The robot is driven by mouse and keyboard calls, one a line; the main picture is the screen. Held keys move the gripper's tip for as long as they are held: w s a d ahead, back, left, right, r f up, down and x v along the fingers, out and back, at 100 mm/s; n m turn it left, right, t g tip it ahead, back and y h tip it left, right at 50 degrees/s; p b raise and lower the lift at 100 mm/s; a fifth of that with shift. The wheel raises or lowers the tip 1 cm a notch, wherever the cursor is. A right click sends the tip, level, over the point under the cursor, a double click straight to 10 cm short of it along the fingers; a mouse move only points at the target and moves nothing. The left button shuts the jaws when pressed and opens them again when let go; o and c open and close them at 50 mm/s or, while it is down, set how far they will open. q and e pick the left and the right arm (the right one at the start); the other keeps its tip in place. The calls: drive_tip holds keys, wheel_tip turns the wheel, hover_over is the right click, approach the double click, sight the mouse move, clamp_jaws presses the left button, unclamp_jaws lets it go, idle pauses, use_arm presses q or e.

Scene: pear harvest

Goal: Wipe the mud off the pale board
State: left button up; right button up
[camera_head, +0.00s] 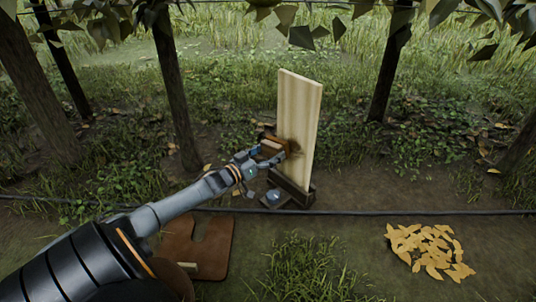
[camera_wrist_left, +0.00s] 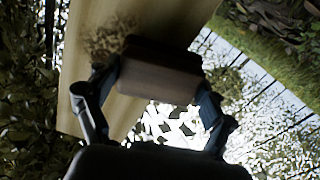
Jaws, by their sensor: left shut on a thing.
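The pale board (camera_head: 302,105) stands upright, slightly turned, in a dark base (camera_head: 299,197). A brown mud smudge (camera_head: 294,148) is on its face around mid-height; it also shows in the left wrist view (camera_wrist_left: 110,40). My left gripper (camera_head: 268,157) is shut on a brown block-like brush (camera_head: 270,143), held at the board's face beside the smudge. In the left wrist view the brush (camera_wrist_left: 160,78) sits between both fingers, with its dark far side towards the board. I cannot tell for certain whether it touches. My right gripper is not in view.
A brown mat (camera_head: 212,235) lies at the lower left, partly under my arm. A small round blue-grey thing (camera_head: 273,196) is at the base. A dark hose (camera_head: 400,213) crosses the ground. Yellow leaves (camera_head: 430,250) lie at right. Trunks (camera_head: 175,90) stand behind.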

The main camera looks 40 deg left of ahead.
use_arm(q)
drive_tip(key=shift+w, duration=0.3)
